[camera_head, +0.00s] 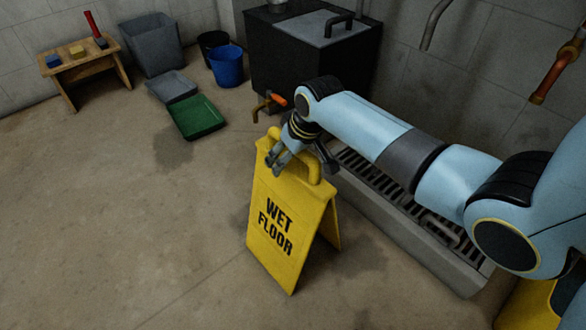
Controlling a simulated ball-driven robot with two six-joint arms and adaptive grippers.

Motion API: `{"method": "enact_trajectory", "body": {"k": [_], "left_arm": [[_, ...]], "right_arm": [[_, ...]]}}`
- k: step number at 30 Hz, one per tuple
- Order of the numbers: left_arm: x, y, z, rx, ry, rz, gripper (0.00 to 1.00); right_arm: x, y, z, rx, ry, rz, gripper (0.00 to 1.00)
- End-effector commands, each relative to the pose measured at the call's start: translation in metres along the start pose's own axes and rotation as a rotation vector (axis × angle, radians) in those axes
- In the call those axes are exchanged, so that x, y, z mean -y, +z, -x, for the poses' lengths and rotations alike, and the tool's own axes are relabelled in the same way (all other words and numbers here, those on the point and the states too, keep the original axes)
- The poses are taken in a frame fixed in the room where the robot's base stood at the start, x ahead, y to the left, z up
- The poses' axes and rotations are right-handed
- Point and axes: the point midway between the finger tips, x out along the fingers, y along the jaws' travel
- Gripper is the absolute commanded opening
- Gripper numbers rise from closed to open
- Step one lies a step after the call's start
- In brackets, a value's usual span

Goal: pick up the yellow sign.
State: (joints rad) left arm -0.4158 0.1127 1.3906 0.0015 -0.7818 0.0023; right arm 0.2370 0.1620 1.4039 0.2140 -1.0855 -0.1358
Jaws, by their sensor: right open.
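The yellow sign (266,207) stands upright as an A-frame on the floor in the middle of the view, with "WET FLOOR" in black on its front. It has a raised handle loop at its top. My right gripper (277,166) is at the sign's top edge, over the left part of the handle. Its fingers are open and overlap the top of the sign; I cannot tell whether they touch it. My forearm comes in from the right and passes above the sign's right side. My left gripper is not in view.
A grated drain trough (440,262) runs beside the sign on the right. A black tank (300,50) stands behind it. A green tray (197,118), grey tray (171,87), blue bucket (227,67), grey bin (152,45) and wooden stool (85,72) stand at the back left. The left floor is clear.

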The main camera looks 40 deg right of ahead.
Motion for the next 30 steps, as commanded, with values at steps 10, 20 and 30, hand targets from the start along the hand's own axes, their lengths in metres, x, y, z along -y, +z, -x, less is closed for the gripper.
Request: {"method": "enact_trajectory", "body": {"k": [10, 20, 30], "left_arm": [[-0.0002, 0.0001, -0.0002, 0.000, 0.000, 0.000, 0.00], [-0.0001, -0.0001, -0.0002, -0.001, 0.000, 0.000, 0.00], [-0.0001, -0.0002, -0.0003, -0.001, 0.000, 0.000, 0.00]], "right_arm": [[0.0002, 0.0001, -0.0001, 0.000, 0.000, 0.000, 0.41], [0.0002, 0.0002, -0.0001, 0.001, 0.000, 0.000, 0.00], [0.0001, -0.0013, 0.0006, -0.003, 0.000, 0.000, 0.00]]}}
